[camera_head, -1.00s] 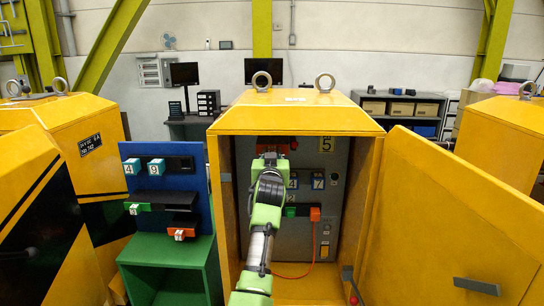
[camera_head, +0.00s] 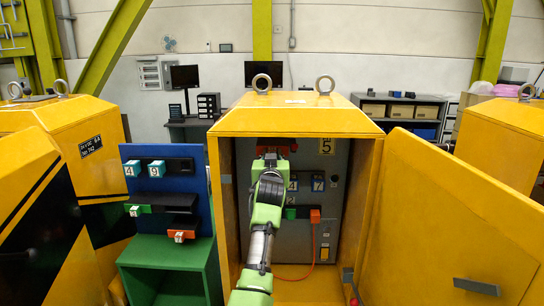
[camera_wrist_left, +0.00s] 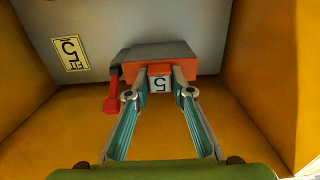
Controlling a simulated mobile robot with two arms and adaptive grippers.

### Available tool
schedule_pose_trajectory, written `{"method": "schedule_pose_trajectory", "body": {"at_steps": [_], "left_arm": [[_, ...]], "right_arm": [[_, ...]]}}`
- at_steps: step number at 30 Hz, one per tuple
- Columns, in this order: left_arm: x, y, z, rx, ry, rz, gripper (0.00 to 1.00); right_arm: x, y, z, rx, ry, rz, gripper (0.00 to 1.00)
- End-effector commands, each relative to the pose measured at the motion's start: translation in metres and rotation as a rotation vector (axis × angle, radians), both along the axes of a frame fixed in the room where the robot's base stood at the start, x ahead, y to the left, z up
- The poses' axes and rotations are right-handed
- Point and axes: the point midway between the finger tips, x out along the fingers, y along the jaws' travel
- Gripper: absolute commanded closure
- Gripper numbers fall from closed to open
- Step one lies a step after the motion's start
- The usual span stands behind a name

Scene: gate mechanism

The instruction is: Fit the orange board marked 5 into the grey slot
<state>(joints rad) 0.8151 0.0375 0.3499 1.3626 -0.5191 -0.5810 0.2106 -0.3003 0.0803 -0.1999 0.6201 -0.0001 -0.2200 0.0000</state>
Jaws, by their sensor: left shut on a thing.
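The orange board marked 5 (camera_wrist_left: 161,70) is between the fingertips of my left gripper (camera_wrist_left: 160,88), its white number face toward the wrist camera. My left gripper is shut on it. The board is up against the grey slot (camera_wrist_left: 148,51) on the cabinet's back wall; I cannot tell how deep it sits. In the head view, the orange part (camera_head: 277,143) shows just above my left arm, which hides the fingers and most of the slot. My right gripper is not visible.
The yellow cabinet (camera_head: 295,120) surrounds my arm with side walls and an open door (camera_head: 460,220). A red lever (camera_wrist_left: 112,95) hangs beside the slot. Boards 4 and 7 (camera_head: 318,182) and a green and a red piece sit lower. A blue rack (camera_head: 170,205) stands left.

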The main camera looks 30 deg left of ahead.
Motion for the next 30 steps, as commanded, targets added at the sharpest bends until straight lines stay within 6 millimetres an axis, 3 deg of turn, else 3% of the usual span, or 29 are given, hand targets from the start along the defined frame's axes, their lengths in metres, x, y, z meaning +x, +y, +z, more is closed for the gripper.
{"method": "schedule_pose_trajectory", "body": {"at_steps": [5,8,22,30], "left_arm": [[0.000,0.001,0.003,0.002,-0.006,0.001,0.80],[0.000,0.001,0.003,0.002,-0.005,0.001,0.58],[-0.005,-0.003,0.000,0.000,-0.002,0.000,0.58],[-0.035,-0.022,0.001,0.001,-0.003,0.000,0.58]], "right_arm": [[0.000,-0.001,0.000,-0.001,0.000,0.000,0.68],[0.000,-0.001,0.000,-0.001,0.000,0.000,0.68],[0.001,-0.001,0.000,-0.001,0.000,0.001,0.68],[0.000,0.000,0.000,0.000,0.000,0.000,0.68]]}}
